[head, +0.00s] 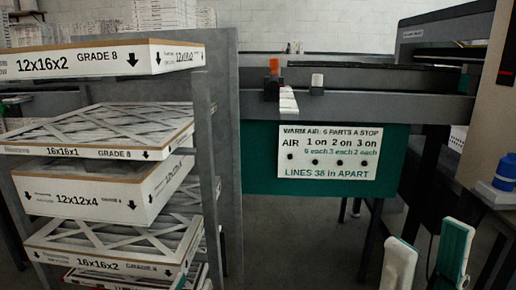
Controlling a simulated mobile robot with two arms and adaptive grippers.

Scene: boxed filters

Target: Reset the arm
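Two upright white-and-teal fingers of my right gripper (424,232) rise from the bottom edge at the right. They stand apart with nothing seen between them, so it looks open and empty. The rest of that arm is below the picture. My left gripper is not in view.
A grey rack (206,150) at the left holds boxed filters, among them a 12x16x2 (95,62), a 16x16x1 (85,152) and a 12x12x4 (85,199). A grey machine with a green panel (258,160) and white sign (330,152) stands behind. A blue-capped container (506,172) is at the right edge. Floor (300,240) shows clear in the middle.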

